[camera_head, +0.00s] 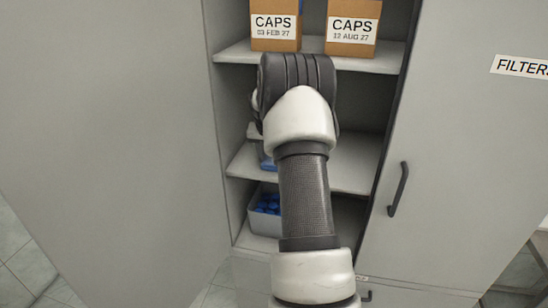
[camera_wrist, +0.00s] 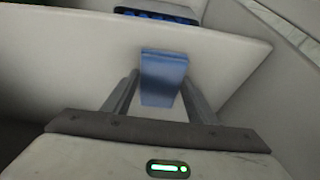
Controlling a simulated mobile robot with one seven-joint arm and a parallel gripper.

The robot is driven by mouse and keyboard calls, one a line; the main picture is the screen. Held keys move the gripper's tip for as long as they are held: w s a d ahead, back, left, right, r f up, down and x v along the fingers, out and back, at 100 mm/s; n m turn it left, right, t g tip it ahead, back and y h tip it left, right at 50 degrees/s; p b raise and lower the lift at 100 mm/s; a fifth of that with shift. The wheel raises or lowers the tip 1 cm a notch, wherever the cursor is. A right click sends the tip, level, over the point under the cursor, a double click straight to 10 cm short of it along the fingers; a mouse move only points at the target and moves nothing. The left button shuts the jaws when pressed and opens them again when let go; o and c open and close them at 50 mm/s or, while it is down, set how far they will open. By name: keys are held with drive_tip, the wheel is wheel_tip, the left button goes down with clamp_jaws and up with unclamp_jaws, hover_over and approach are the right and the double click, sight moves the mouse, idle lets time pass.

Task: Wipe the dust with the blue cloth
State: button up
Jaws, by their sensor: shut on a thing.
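The blue cloth (camera_wrist: 163,72) is a small folded block between the two fingers of my gripper (camera_wrist: 162,90) in the wrist view. My gripper is shut on it and holds it over or against a pale shelf board (camera_wrist: 75,50); I cannot tell whether it touches. In the head view my arm reaches into the open cabinet and hides most of the gripper. A bit of blue, likely the cloth (camera_head: 267,163), shows at the middle shelf (camera_head: 345,172). I cannot make out any dust in either view.
Two cardboard boxes marked CAPS (camera_head: 275,22) (camera_head: 352,24) stand on the upper shelf (camera_head: 370,62). A grey bin of blue caps (camera_head: 267,207) sits on the lower shelf. Cabinet doors flank the opening, the right one (camera_head: 470,140) with a dark handle (camera_head: 398,190).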

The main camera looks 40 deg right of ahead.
drive_tip(key=shift+s+a+f, duration=0.1)
drive_tip(key=shift+r+p, duration=1.7)
drive_tip(key=shift+r, duration=1.35)
drive_tip(key=shift+r, duration=0.1)
drive_tip(key=shift+w+r+p, duration=0.2)
drive_tip(key=shift+r+p, duration=0.7)
drive_tip(key=shift+r, duration=0.9)
drive_tip(key=shift+s+f+b, duration=0.1)
drive_tip(key=shift+f+b, duration=2.45)
drive_tip(key=shift+f, duration=1.2)
drive_tip(key=shift+f+b, duration=0.75)
drive_tip(key=shift+f, duration=0.4)
drive_tip(key=shift+r, duration=0.1)
